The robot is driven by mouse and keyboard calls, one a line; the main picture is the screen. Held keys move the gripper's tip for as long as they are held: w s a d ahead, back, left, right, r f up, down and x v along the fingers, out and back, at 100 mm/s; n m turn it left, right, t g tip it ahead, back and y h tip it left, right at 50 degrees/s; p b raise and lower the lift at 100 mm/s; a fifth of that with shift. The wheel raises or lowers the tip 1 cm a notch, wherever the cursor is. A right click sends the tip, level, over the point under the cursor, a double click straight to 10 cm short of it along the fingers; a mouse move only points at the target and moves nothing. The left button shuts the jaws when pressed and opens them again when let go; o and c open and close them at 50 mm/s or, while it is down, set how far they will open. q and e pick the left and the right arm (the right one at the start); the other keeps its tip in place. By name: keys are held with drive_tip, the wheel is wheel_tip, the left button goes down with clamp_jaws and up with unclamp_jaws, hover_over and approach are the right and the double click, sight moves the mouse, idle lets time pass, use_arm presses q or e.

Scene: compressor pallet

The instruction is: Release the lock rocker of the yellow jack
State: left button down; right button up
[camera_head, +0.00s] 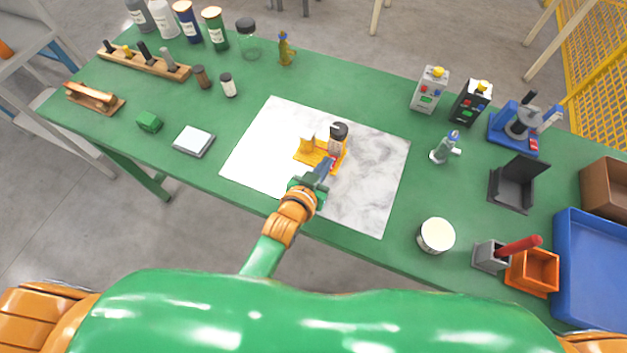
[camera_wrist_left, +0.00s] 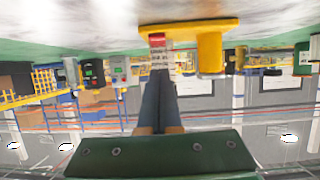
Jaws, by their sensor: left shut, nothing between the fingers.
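The yellow jack (camera_head: 309,157) stands on the white marble sheet (camera_head: 260,150) in the middle of the table, with a dark-topped part (camera_head: 339,130) on it. It also shows in the left wrist view (camera_wrist_left: 211,55), upside down, as a yellow plate and post. Beside the post is a pale block with printed marks and a red patch (camera_wrist_left: 157,40), perhaps the lock rocker; its position is too small to tell. My left gripper (camera_head: 326,164) is shut and empty, its fingertips (camera_wrist_left: 159,82) close in front of this block. Contact cannot be told. My right gripper is not in view.
A white tin (camera_head: 436,235) and a small green-grey bottle (camera_head: 440,152) stand right of the sheet. Blue tray (camera_head: 590,265) and orange bin (camera_head: 533,272) fill the right end. The sheet around the jack is clear.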

use_arm(q)
drive_tip(key=f+v, duration=0.1)
drive_tip(key=v, duration=1)
drive_tip(key=shift+s, duration=0.2)
drive_tip(key=s+a+f+n+g+y, duration=0.2)
drive_tip(key=s+a+g+y, duration=0.2)
drive_tip(key=s+a+g, duration=0.7)
wheel_tip(320, 180, down, 17)
drive_tip(key=s+a, duration=0.1)
drive_tip(key=s+a+f, duration=0.2)
drive_tip(key=s+f, duration=0.8)
drive_tip(key=s, duration=0.2)
drive_tip(key=shift+s+a+f+g+y, duration=0.25)
drive_tip(key=shift+s+g+y, duration=0.05)
drive_tip(key=shift+s+g, duration=0.1)
